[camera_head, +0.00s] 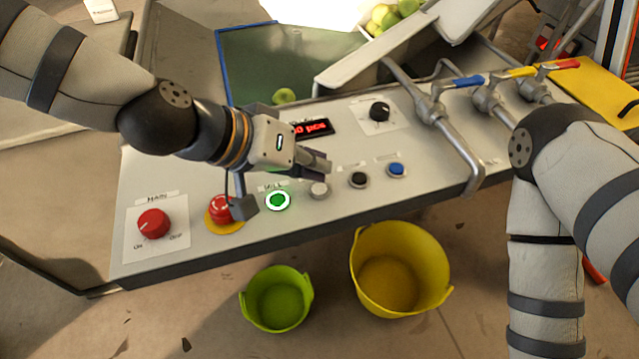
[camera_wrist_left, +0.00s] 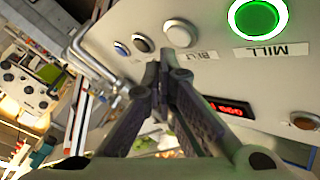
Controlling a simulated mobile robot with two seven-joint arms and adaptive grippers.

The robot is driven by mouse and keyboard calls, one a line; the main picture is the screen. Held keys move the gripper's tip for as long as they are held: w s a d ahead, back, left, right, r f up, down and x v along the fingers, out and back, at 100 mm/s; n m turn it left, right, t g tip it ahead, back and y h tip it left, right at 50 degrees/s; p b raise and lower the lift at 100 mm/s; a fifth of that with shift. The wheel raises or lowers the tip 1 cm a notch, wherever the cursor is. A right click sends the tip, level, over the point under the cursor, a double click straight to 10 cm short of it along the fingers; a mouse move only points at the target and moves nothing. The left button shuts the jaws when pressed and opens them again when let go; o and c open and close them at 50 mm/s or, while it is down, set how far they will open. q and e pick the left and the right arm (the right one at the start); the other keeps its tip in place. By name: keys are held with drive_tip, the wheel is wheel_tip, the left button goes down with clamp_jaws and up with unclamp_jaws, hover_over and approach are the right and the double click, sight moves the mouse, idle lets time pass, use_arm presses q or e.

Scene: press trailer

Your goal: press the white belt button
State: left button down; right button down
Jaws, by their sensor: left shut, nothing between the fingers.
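The white belt button (camera_head: 319,190) is a small round pale cap on the sloping grey panel (camera_head: 160,180), between the lit green button (camera_head: 277,201) and the black button (camera_head: 358,179). In the left wrist view the white button (camera_wrist_left: 180,33) is fully visible, just beyond the fingertips. My left gripper (camera_head: 324,166) is shut and empty, its tips just above the white button in the head picture. The closed fingers (camera_wrist_left: 168,62) also show in the left wrist view; I cannot tell whether they touch the panel. My right gripper is not in view.
A red emergency button (camera_head: 220,208), a red main switch (camera_head: 153,223), a blue button (camera_head: 396,169) and a black knob (camera_head: 379,111) share the panel. Pipes with valves (camera_head: 440,115) stand to the right. Green (camera_head: 278,318) and yellow (camera_head: 425,250) buckets stand below.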

use_arm(q)
drive_tip(key=shift+f, duration=0.15)
drive_tip(key=shift+f, duration=0.3)
